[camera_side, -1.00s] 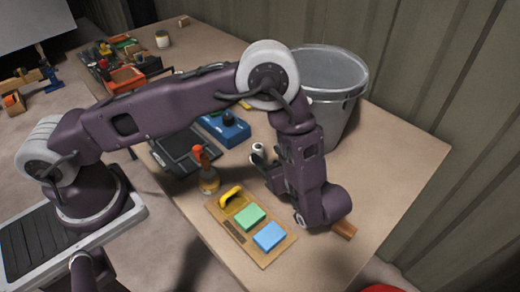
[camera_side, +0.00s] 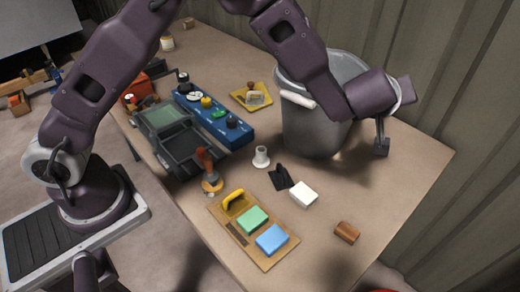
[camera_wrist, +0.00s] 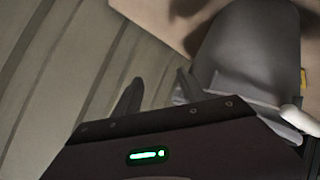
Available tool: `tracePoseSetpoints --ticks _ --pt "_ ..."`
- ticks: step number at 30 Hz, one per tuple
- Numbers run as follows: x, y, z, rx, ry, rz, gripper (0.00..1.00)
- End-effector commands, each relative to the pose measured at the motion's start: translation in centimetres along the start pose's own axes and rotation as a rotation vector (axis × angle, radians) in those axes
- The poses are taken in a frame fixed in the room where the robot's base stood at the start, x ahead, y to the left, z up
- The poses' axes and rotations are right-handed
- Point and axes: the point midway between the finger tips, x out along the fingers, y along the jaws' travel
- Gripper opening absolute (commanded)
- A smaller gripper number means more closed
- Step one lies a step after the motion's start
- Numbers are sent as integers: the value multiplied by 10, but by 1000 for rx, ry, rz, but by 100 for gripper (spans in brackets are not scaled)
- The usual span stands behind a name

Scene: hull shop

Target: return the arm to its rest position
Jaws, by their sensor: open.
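My gripper (camera_side: 382,146) is raised above the right part of the bench, to the right of the grey bin, with nothing seen between its fingers. In the wrist view my gripper (camera_wrist: 158,88) shows two dark fingers spread apart, with the ribbed wall behind them. My arm is lifted, its elbow beyond the top edge of the side view, and its forearm slopes down in front of the bin.
The grey bin (camera_side: 308,132) stands close by my gripper; it also fills the right of the wrist view (camera_wrist: 248,50).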

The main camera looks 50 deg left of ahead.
Motion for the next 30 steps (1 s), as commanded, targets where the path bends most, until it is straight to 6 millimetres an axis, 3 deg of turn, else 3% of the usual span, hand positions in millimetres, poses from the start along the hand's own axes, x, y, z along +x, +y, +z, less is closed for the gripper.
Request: tracePoseSetpoints --ticks 1,3,5,8,10,13,15,18,21,24,30 --pt "-22 27 -29 21 -45 108 49" --pt "-70 51 -65 99 -130 260 49" --pt "-116 49 -87 188 -196 347 49" --pt "-190 8 -106 371 -293 409 49" --pt "-235 -44 -108 510 -353 385 49" --pt "-280 -130 -101 668 -425 280 49" --pt "-302 -184 -95 742 -464 188 49" --pt "-322 -244 -87 806 -504 71 49" --pt "-334 -278 -82 833 -528 -2 49" --pt "-337 -289 -81 842 -537 -27 49" --pt "-337 -289 -81 842 -537 -27 49"
